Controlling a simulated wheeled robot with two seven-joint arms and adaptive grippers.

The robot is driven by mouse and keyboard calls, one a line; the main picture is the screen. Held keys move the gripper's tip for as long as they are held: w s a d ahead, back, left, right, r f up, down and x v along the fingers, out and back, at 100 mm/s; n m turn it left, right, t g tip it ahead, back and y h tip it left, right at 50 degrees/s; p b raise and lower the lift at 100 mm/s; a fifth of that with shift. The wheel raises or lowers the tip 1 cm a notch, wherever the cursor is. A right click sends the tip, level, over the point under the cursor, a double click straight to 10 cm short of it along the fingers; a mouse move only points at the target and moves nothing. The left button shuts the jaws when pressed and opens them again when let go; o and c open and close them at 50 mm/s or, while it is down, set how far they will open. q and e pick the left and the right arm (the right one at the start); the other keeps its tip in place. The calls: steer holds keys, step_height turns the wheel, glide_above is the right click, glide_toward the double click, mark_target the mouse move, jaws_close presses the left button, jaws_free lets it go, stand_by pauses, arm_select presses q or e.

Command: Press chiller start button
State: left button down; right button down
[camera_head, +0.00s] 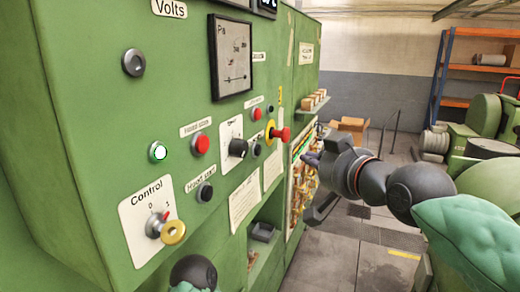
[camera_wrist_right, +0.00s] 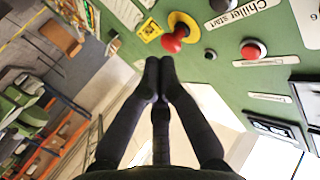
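The chiller start button is a small black button (camera_head: 256,149) on the green panel, left of a red mushroom button on a yellow ring (camera_head: 279,133). In the right wrist view the black button (camera_wrist_right: 222,5) is at the top edge by the "Chiller start" label (camera_wrist_right: 243,13). My right gripper (camera_head: 306,158) is to the right of the red mushroom button in the head view. In the right wrist view its fingertips (camera_wrist_right: 160,62) are together, with nothing between them, apart from the black button.
A black knob (camera_head: 238,148) is left of the chiller button. A red button (camera_head: 256,113) and a small black button (camera_head: 270,108) sit above. A small shelf with boxes (camera_head: 313,101) juts from the cabinet. Floor on the right is partly open.

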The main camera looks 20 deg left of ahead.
mark_target(258, 151)
steer(key=a, duration=0.7)
steer(key=shift+a, duration=0.35)
steer(key=shift+w, duration=0.1)
stand_by(1.1)
steer(key=shift+a, duration=0.4)
steer(key=shift+a+b, duration=0.3)
steer(key=shift+a, duration=0.05)
stand_by(0.6)
steer(key=shift+d, duration=0.8)
